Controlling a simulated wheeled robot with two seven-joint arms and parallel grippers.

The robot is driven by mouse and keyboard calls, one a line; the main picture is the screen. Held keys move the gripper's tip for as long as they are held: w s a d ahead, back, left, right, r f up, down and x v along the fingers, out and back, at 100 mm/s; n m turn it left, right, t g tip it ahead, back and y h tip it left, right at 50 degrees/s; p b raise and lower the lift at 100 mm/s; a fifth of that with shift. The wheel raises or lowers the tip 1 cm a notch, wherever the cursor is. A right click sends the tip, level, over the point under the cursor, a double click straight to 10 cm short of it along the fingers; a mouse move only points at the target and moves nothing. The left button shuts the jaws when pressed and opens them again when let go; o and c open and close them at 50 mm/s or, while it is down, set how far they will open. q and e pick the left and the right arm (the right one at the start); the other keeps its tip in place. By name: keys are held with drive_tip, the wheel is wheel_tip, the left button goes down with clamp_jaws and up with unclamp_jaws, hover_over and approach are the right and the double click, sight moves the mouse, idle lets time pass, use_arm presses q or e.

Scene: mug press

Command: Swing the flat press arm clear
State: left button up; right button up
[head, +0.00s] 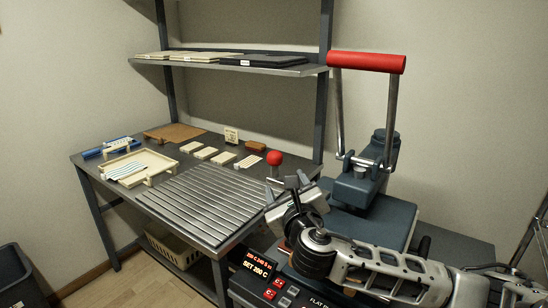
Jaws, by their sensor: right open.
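The flat press stands at the right, with a dark blue-grey head (362,188) and a broad plate (372,222) under it. Its lever is up, with a red grip (366,62) on two metal rods. A red ball knob (275,158) on a short stem shows at the press's left side. My right gripper (290,183) is open and empty, just below and right of the knob in the picture; I cannot tell whether it touches the stem. My right arm hides the lower front of the press. My left gripper is not in view.
A display (259,261) reads SET 200 C. Left of the press is a metal table with a ribbed grey mat (212,200), a cream tray (170,158), small cream blocks (222,158) and a brown board (175,132). A shelf (290,70) hangs above. A dark bin (18,275) stands lower left.

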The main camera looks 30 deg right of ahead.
sight(274, 156)
drive_tip(key=x, duration=1.5)
drive_tip(key=shift+w+d, duration=0.2)
drive_tip(key=shift+w, duration=0.15)
clamp_jaws()
